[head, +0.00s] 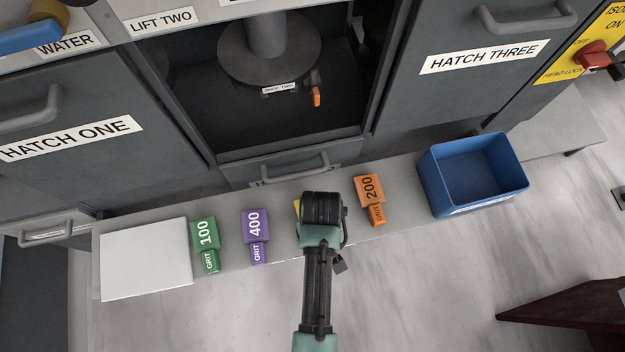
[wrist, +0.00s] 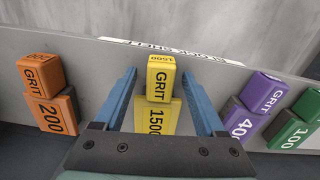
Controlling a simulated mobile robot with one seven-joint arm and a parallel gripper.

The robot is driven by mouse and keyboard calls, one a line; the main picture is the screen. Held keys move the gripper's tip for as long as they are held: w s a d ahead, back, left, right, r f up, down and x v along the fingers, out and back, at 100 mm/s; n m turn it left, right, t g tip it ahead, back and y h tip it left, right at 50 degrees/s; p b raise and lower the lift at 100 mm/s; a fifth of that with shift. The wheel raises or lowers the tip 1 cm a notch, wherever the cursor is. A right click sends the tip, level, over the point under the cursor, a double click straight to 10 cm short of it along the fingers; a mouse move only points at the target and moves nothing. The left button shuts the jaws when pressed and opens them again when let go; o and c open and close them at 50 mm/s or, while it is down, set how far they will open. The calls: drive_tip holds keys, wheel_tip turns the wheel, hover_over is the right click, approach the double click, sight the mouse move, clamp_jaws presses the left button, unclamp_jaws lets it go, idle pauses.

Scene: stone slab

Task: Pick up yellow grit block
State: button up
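The yellow grit block (wrist: 158,114), marked 1500, stands between the two open blue fingers of my gripper (wrist: 168,100) in the wrist view. A gap shows on each side between finger and block. In the head view only a small yellow edge of the block (head: 297,208) shows, as my gripper (head: 322,198) covers the rest from above. The fingertips are hidden in the head view.
On the same grey shelf (head: 285,245) stand a purple 400 block (head: 255,237) and a green 100 block (head: 205,244) to the left, and an orange 200 block (head: 370,199) to the right. A white plate (head: 146,259) lies at the left end; a blue bin (head: 473,174) stands right.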

clamp_jaws()
drive_tip(key=shift+r, duration=0.1)
idle(0.3)
wheel_tip(320, 180, up, 9)
drive_tip(key=shift+w+r+p, duration=0.1)
drive_tip(key=shift+w+p, duration=0.05)
drive_tip(key=shift+p, duration=0.5)
drive_tip(key=w+r+m, duration=0.4)
drive_tip(key=w+r, duration=0.1)
drive_tip(key=w, duration=0.1)
drive_tip(key=shift+w+m, duration=0.25)
drive_tip(key=shift+m, duration=0.05)
